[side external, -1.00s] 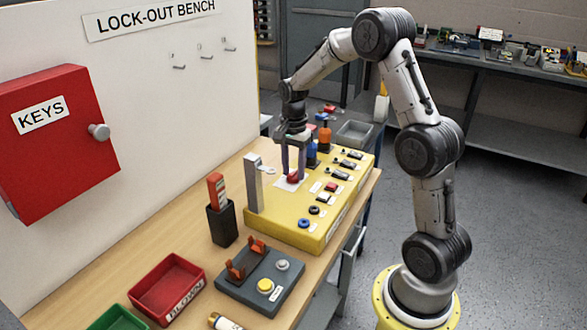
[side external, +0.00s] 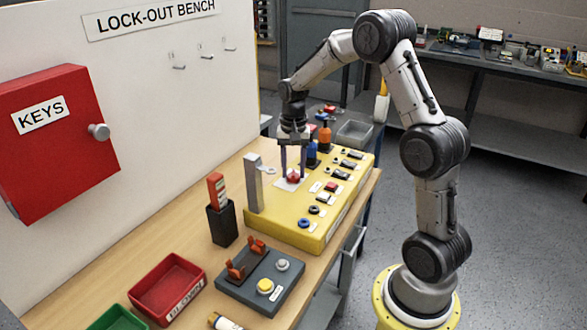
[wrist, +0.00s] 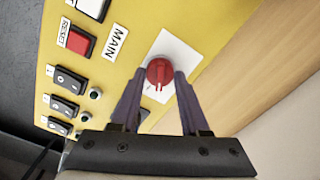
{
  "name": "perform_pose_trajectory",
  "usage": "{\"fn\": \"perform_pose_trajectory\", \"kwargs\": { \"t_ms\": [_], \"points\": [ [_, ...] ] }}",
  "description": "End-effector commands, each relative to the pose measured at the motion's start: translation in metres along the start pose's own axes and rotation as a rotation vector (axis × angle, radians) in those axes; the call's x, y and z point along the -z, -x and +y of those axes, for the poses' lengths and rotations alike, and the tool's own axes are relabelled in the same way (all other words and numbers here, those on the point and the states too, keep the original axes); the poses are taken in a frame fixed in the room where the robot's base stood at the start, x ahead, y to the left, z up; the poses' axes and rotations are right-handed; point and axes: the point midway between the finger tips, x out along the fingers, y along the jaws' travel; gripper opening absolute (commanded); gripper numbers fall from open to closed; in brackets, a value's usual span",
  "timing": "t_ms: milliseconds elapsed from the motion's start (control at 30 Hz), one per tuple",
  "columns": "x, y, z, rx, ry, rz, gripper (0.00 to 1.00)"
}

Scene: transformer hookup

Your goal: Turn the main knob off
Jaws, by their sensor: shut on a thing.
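The main knob (wrist: 160,72) is red and sits on a white plate (wrist: 181,57) beside the MAIN label (wrist: 117,41) in the wrist view. A pale mark on its rim faces the lower part of that picture. In the side external view the knob (side external: 293,177) is at the far left part of the yellow panel (side external: 283,231). My gripper (wrist: 165,73) points down with one finger on each side of the knob and is shut on it. The gripper also shows in the side external view (side external: 293,172).
A grey post with a hasp (side external: 254,183) stands close to the gripper on the panel. Blue and orange handled items (side external: 325,135) stand behind it. Switches and a red reset button (wrist: 79,41) lie along the panel. The red key box (side external: 60,140) is at the left.

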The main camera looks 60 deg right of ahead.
Motion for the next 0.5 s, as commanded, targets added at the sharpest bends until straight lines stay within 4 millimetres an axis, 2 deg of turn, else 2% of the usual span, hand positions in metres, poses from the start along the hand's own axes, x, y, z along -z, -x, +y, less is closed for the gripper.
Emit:
{"fn": "perform_pose_trajectory", "kwargs": {
  "t_ms": [500],
  "points": [
    [-0.0001, 0.0008, 0.0001, 0.0, 0.492, 0.0, 0.0]
  ]
}}
